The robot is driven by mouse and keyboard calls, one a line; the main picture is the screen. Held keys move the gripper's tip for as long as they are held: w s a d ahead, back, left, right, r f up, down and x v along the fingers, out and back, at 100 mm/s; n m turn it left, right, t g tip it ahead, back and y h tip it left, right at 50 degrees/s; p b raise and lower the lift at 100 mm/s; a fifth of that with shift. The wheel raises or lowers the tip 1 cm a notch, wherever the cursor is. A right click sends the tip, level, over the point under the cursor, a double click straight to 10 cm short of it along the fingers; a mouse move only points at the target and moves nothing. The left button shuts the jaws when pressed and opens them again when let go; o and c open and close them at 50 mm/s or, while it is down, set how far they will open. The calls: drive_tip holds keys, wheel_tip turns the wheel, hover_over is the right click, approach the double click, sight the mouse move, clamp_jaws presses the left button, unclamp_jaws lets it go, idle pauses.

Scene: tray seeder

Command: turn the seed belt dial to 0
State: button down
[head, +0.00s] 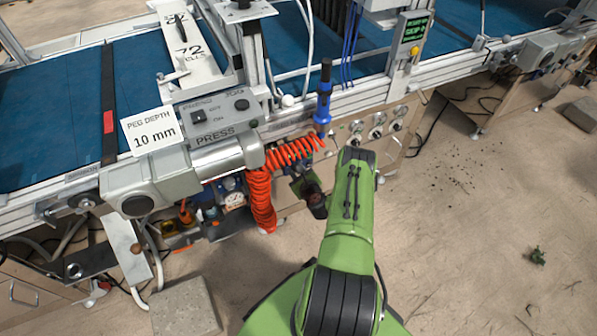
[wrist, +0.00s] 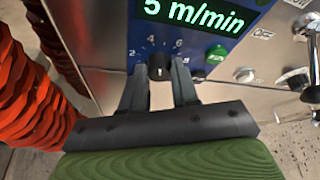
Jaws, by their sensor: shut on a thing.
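The seed belt dial is a small black knob (wrist: 158,63) on a blue panel, in the upper middle of the wrist view. Numbers 2, 4 and 6 show around it, and 0 is hidden. A green-lit display (wrist: 196,16) above it reads 5 m/min. My gripper (wrist: 160,76) is shut on the knob, one dark finger on each side. In the head view my green arm reaches to the front of the machine, and the dial is hidden there.
A green button (wrist: 217,53) sits right of the dial on the panel. A coiled orange hose (head: 262,195) hangs close left of my gripper and also fills the left of the wrist view (wrist: 25,95). The floor at right is mostly clear.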

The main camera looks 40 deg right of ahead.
drive_tip(key=n+t+h, duration=0.1)
drive_tip(key=n+h, duration=0.1)
drive_tip(key=n, duration=0.5)
drive_tip(key=f+n+t+h, duration=0.1)
drive_tip(key=n+t, duration=0.1)
drive_tip(key=n, duration=0.5)
drive_tip(key=n+t+h, duration=0.2)
drive_tip(key=n, duration=0.6)
drive_tip(key=shift+a+f+h, duration=0.2)
drive_tip(key=shift+f+h, duration=0.05)
drive_tip(key=shift+h, duration=0.05)
drive_tip(key=shift+n+t, duration=0.3)
drive_tip(key=c, duration=0.8)
unclamp_jaws()
drive_tip(key=shift+c, duration=0.2)
